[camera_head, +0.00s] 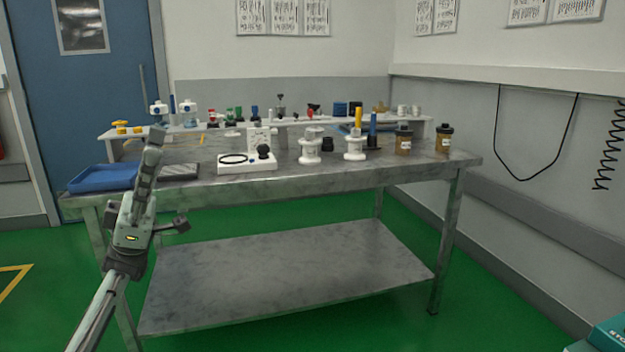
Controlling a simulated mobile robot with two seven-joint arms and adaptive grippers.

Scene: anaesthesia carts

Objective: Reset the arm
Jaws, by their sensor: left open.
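My left arm (97,310) comes in from the lower left. Its gripper (168,182) is raised in front of the left end of the metal table (330,180). One finger points up and the other sticks out to the right, wide apart. Nothing is between them. The gripper overlaps part of the blue tray and the table's left front edge in the picture. How far it is from the table is hard to tell. My right gripper is not in view.
The table holds a blue tray (100,179), a white device (247,162), white fittings (310,147) and brown jars (443,139). A raised shelf (235,125) behind carries several small parts. The lower shelf (290,275) is bare. Green floor is open in front; a teal box (608,335) is lower right.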

